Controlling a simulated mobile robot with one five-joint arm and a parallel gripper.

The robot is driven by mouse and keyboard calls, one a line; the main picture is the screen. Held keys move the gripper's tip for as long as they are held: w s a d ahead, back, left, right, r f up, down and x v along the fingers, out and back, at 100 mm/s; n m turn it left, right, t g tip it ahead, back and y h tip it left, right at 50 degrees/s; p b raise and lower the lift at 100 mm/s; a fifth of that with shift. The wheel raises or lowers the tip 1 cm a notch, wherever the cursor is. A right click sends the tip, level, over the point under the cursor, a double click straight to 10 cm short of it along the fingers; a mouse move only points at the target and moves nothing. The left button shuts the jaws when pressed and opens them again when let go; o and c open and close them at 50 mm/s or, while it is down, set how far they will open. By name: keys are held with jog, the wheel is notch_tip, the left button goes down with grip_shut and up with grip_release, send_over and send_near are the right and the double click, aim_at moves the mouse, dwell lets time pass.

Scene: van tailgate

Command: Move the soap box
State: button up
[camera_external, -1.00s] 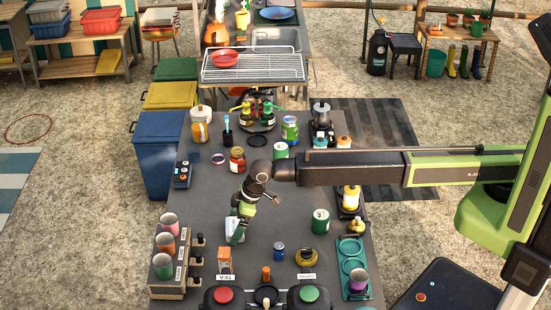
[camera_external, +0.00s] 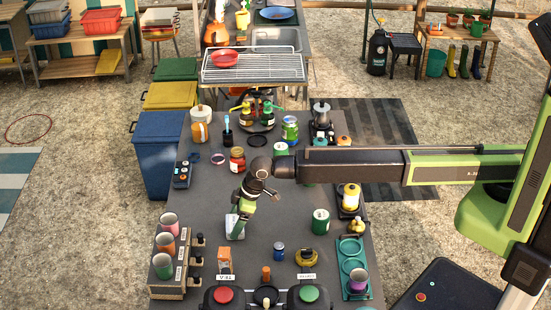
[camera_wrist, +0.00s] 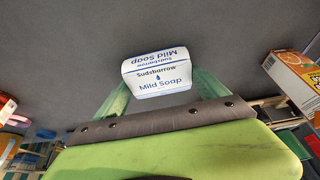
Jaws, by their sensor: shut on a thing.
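The soap box (camera_external: 235,228) is a small white carton with blue lettering, on or just above the grey table, left of its middle. In the wrist view the soap box (camera_wrist: 157,74) reads "Mild Soap" and sits between the green fingers. My gripper (camera_external: 237,226) points down and is shut on it; the gripper also shows in the wrist view (camera_wrist: 158,88). The fingers cover part of the box in the outside view. I cannot tell whether its underside touches the table.
An orange carton (camera_external: 225,260) stands in front of the box. A rack of cups (camera_external: 168,255) is at the left front. A green can (camera_external: 320,221) stands to the right, a red-lidded jar (camera_external: 237,160) behind. The table around the box is mostly clear.

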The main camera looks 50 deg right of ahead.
jog(key=w+d, duration=1.3)
jog(key=shift+w+d, duration=0.1)
jog(key=shift+d, duration=0.05)
dwell(0.4)
jog(key=o, duration=1.3)
jog(key=shift+o, duration=0.2)
jog(key=shift+r, duration=0.1)
jog(key=p+v, duration=1.6)
jog(key=v, duration=0.1)
jog(key=shift+r, duration=0.1)
